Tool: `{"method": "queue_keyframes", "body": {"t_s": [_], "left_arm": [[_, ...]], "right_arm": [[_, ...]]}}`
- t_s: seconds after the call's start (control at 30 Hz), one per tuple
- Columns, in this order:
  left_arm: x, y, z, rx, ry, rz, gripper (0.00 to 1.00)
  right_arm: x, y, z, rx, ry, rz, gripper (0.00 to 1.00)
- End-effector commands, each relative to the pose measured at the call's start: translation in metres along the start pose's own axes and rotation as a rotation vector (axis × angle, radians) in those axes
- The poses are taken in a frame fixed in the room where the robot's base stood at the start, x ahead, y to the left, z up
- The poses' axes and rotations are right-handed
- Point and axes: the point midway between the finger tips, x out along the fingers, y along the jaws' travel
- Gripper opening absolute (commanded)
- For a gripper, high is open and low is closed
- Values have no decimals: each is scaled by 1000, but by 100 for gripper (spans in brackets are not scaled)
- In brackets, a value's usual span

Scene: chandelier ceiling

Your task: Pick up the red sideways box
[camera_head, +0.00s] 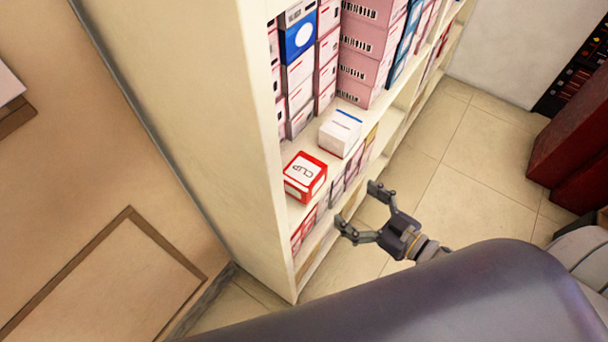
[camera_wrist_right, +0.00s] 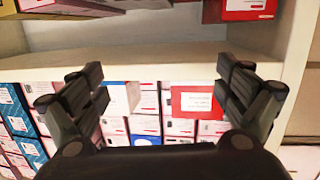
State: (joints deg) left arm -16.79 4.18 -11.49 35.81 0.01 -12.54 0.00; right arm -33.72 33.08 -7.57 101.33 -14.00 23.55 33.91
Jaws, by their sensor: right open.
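The red box (camera_head: 305,177), with a white top face marked "CLIP", sits near the front edge of a shelf, close to the shelf's end panel. In the right wrist view the red box (camera_wrist_right: 197,103) shows as a red face with a white label, partly behind the right finger. My right gripper (camera_head: 358,204) is open and empty, in front of the shelf and to the right of the red box, apart from it. In the wrist view the fingers of my right gripper (camera_wrist_right: 160,80) are spread wide. My left gripper is not in view.
A white box with a blue stripe (camera_head: 340,132) stands on the same shelf beside the red box. Stacked pink and white boxes (camera_head: 364,68) fill the shelf farther along. The end panel (camera_head: 215,120) bounds the shelf on the left. Tiled floor (camera_head: 460,140) is open to the right.

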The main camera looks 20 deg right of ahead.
Motion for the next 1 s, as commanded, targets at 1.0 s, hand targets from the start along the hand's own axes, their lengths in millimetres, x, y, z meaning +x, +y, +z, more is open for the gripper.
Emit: {"method": "queue_keyframes", "body": {"t_s": [1.0], "left_arm": [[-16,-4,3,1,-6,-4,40]], "right_arm": [[70,-53,-91,-2,152,-158,94]]}}
